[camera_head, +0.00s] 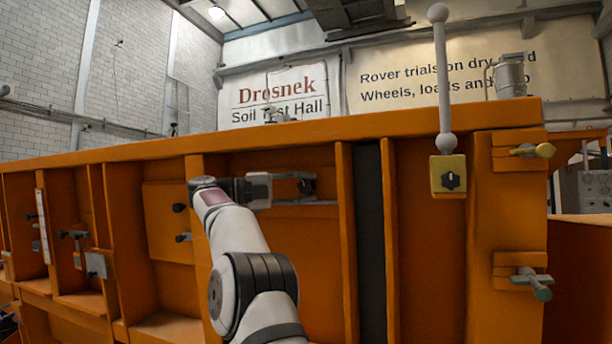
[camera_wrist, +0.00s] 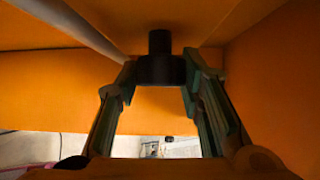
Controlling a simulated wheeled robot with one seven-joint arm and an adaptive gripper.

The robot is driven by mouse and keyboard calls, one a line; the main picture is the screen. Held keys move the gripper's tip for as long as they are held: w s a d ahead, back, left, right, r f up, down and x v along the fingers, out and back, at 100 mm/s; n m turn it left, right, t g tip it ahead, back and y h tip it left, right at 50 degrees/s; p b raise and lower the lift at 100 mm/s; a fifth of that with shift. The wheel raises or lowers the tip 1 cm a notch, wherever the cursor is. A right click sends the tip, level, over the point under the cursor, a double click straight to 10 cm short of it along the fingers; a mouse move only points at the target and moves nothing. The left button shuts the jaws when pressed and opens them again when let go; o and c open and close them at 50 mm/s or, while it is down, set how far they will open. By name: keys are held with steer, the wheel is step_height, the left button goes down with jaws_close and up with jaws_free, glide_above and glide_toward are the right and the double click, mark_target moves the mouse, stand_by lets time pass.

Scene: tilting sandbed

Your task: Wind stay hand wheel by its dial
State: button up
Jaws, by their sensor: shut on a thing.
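My gripper (camera_head: 308,186) is at the orange side wall of the sandbed, left of the dark vertical strip. In the wrist view, its two green-grey fingers (camera_wrist: 160,78) close on a black round piece (camera_wrist: 160,70) with a narrower stub on it, seemingly the hand wheel or its hub. One finger is at each side of it. In the head view the held piece cannot be told apart from my fingers. No dial with readable marks shows in either view.
The orange sandbed (camera_head: 300,134) fills the middle, with upright ribs. Clamp handles (camera_head: 533,151) are further right. A white strip (camera_head: 42,226) is at the left.

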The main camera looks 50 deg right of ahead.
steer(key=shift+f+t+y+p, duration=0.1)
steer(key=shift+t+y+p, duration=0.2)
steer(key=shift+p, duration=0.15)
steer(key=o, duration=1.2)
steer(key=shift+c, duration=0.2)
steer(key=shift+b, duration=0.55)
